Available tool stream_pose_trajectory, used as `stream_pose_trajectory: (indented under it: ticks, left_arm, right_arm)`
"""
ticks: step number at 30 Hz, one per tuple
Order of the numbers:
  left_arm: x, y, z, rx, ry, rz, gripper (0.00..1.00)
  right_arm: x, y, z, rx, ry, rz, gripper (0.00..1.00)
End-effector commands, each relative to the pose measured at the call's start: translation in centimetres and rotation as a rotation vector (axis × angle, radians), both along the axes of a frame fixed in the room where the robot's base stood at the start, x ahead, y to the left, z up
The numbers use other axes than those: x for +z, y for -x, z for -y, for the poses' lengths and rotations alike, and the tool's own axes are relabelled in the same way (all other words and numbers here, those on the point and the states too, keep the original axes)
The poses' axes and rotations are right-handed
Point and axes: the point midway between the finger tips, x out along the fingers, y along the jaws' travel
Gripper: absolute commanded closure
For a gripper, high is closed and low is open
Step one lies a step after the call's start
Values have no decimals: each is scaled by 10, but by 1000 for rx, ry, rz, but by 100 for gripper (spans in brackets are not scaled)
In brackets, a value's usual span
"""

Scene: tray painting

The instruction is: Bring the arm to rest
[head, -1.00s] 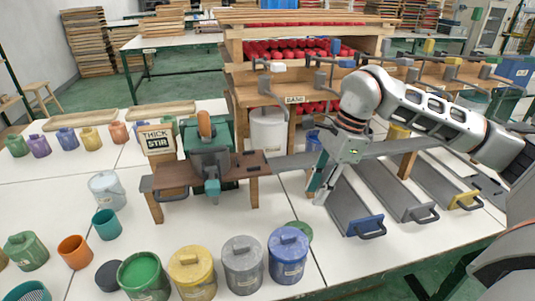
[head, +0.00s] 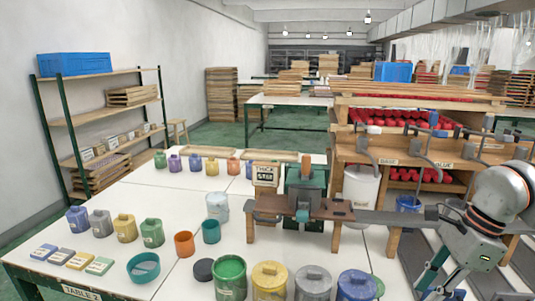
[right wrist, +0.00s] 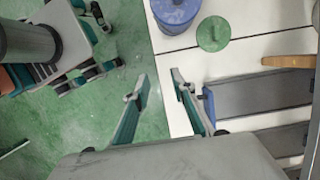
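My right arm comes in from the right in the head view. Its gripper (head: 440,286) points down near the table's front edge, partly cut off by the bottom of the picture. In the right wrist view the gripper (right wrist: 159,76) is open, its teal-lined fingers apart with nothing between them. One finger is over the green floor and the other over the white table edge. My left gripper is not in view.
A blue lidded can (head: 356,285) and a green lid (right wrist: 213,33) are near the gripper. Grey trays (right wrist: 262,92) lie right of it. The stirring stand (head: 300,208), several paint cans and a teal bowl (head: 143,267) occupy the table.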

Motion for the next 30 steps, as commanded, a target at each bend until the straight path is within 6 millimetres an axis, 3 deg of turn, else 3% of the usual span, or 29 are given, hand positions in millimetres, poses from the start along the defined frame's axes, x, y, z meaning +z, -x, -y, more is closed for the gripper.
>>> stream_pose_trajectory:
  ticks: [2,12,17,21,25,30]
  left_arm:
    - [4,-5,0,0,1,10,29]
    - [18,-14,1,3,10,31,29]
    - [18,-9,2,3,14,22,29]
    - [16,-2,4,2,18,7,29]
    - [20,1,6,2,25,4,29]
    - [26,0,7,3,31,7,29]
  right_arm:
    - [-5,2,-12,11,-28,-10,75]
    - [-27,27,-140,24,-430,-133,75]
    - [-18,47,-215,-58,-733,-260,75]
    - [4,55,-267,-214,-1030,-416,75]
    - [24,48,-292,-421,-1289,-584,75]
    - [28,22,-291,-783,-1588,-828,75]
